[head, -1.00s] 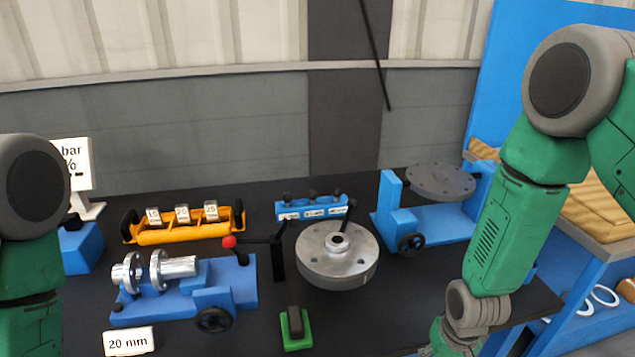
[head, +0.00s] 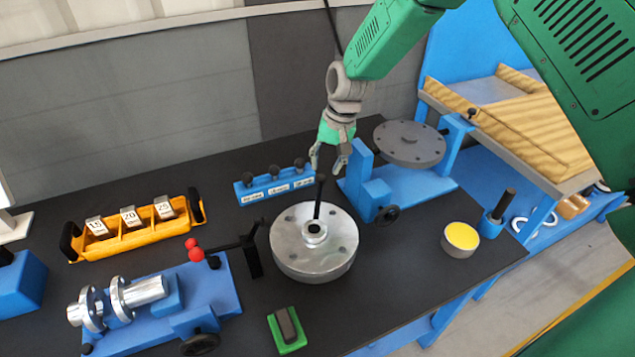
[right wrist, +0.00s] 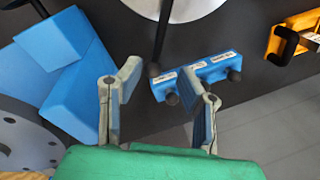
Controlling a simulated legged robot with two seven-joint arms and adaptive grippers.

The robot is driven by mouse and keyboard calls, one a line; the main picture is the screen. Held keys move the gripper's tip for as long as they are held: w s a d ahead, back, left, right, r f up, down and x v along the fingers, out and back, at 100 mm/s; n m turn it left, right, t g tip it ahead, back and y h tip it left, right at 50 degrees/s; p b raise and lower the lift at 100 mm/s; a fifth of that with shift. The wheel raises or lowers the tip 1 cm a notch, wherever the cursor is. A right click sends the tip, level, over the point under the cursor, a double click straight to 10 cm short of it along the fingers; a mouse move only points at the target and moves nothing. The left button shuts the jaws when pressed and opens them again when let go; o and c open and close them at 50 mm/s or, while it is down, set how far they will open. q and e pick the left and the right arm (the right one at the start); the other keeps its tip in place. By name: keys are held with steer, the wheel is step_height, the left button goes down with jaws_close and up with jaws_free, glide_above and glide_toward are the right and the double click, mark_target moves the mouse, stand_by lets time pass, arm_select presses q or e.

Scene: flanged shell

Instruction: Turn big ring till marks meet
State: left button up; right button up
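The big ring (head: 300,262) is a round silver flange with several holes, lying flat on the dark table. A black lever (head: 318,200) rises from its hub (head: 315,232) and ends in a knob. My right gripper (head: 329,163) is open and empty, just above and behind the knob. In the right wrist view, the open fingers (right wrist: 160,82) stand either side of the line of the lever (right wrist: 161,30), its knob near the gap; I see no contact. The ring's silver edge (right wrist: 192,6) shows at the top there. The marks are too small to make out. My left gripper is not in view.
A blue labelled rack (head: 272,185) with black knobs stands behind the ring. A blue stand with a grey disc (head: 410,143) is right of the gripper. An orange tray (head: 133,232) and a blue fixture (head: 215,290) lie left. A green block (head: 287,330) sits in front.

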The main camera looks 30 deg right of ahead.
mark_target(320, 188)
steer(key=f, duration=0.7)
steer(key=shift+w+a+f+p, duration=0.3)
steer(key=shift+w+p, duration=0.1)
steer(key=shift+w+a+f, duration=0.1)
steer(key=shift+f, duration=0.05)
steer(key=shift+a, duration=0.1)
jaws_close()
